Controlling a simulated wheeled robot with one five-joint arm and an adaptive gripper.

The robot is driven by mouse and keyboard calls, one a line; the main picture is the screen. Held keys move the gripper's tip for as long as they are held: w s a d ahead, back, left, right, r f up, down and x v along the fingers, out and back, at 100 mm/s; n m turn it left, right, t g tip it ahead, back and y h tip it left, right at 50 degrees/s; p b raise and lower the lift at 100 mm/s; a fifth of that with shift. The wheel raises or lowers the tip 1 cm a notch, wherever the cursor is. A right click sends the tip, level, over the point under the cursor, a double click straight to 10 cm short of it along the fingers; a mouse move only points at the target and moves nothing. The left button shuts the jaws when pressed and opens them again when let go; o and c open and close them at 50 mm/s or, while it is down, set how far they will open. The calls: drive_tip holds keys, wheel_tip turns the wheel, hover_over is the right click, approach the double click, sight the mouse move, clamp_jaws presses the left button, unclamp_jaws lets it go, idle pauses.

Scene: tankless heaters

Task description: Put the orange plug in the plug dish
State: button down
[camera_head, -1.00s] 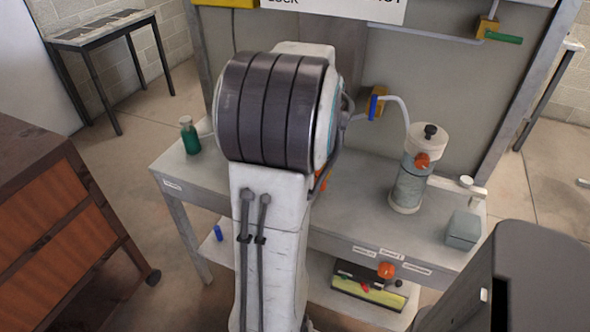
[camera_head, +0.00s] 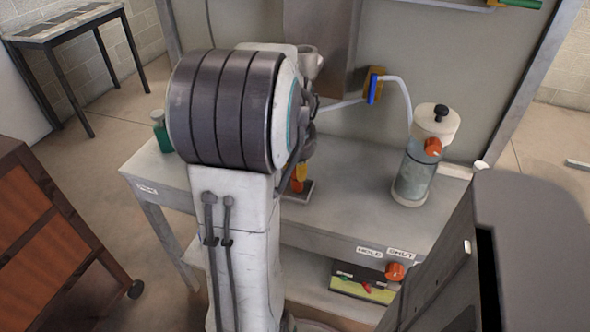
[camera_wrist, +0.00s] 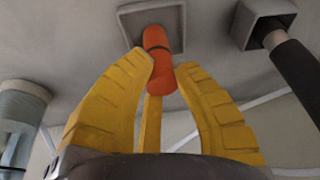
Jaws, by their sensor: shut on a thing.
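The orange plug (camera_wrist: 158,52) is between the yellow fingertips of my gripper (camera_wrist: 168,66) in the wrist view. My gripper is shut on it. The plug overlaps the shallow square grey plug dish (camera_wrist: 178,20) in that view; I cannot tell whether it touches the dish floor. In the head view, the plug (camera_head: 297,185) and a yellow finger of my gripper (camera_head: 301,172) show just right of my arm, at the dish (camera_head: 307,192) on the grey bench. My arm hides part of the dish there.
A clear cylinder with a white lid and orange knob (camera_head: 421,158) stands right on the bench (camera_head: 350,215). A green bottle (camera_head: 161,131) stands at the left end. A grey square holder with a dark rod (camera_wrist: 263,18) is near the dish in the wrist view.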

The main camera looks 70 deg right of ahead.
drive_tip(key=shift+f, duration=0.1)
drive_tip(key=shift+f, duration=0.1)
drive_tip(key=c, duration=1.1)
unclamp_jaws()
drive_tip(key=shift+o, duration=0.2)
drive_tip(key=p+v, duration=0.2)
drive_tip(key=v, duration=1)
drive_tip(key=shift+p, duration=0.3)
